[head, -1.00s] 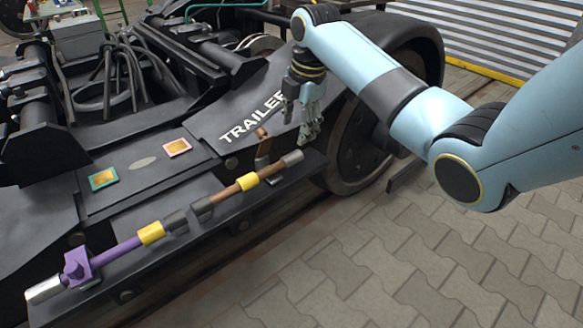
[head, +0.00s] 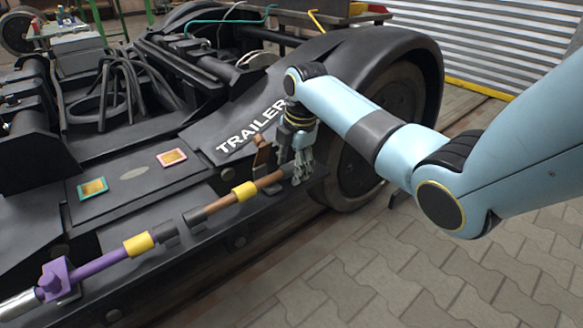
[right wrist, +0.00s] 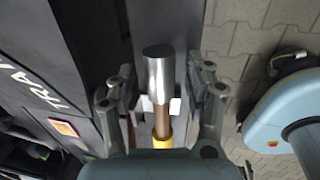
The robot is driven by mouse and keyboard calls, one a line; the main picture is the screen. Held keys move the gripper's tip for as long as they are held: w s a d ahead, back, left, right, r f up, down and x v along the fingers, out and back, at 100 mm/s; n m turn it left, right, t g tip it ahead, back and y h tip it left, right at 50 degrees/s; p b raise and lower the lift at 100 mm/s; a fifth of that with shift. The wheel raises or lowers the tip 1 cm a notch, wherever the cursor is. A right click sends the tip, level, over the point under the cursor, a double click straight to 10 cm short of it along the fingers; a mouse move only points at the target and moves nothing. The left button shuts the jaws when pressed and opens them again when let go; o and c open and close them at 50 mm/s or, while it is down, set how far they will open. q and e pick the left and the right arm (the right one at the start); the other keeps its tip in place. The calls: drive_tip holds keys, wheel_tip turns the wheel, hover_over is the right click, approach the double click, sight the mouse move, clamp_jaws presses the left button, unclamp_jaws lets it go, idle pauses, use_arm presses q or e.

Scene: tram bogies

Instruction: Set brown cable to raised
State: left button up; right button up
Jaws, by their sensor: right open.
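The brown cable (head: 220,202) lies low along the dark bogie side, with a yellow band (head: 245,191) and a dark plug at its left end. Its bracket (head: 262,153) stands behind it. My right gripper (head: 301,180) is open at the cable's right end, pointing down. In the right wrist view, the cable's silver end (right wrist: 158,75) lies between the spread fingers of my right gripper (right wrist: 160,88), with a gap on both sides. In the head view the fingers hide most of that silver end. My left gripper is not in view.
A purple cable (head: 100,260) with a yellow band lies in line to the left, apart from the brown one. Teal-framed (head: 93,188) and pink-framed (head: 172,157) plates sit on the bogie. A large wheel (head: 365,150) stands behind my right gripper. Paving (head: 400,275) in front is clear.

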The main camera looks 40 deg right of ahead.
clamp_jaws()
idle(0.4)
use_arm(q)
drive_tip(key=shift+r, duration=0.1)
use_arm(e)
drive_tip(key=shift+r, duration=0.15)
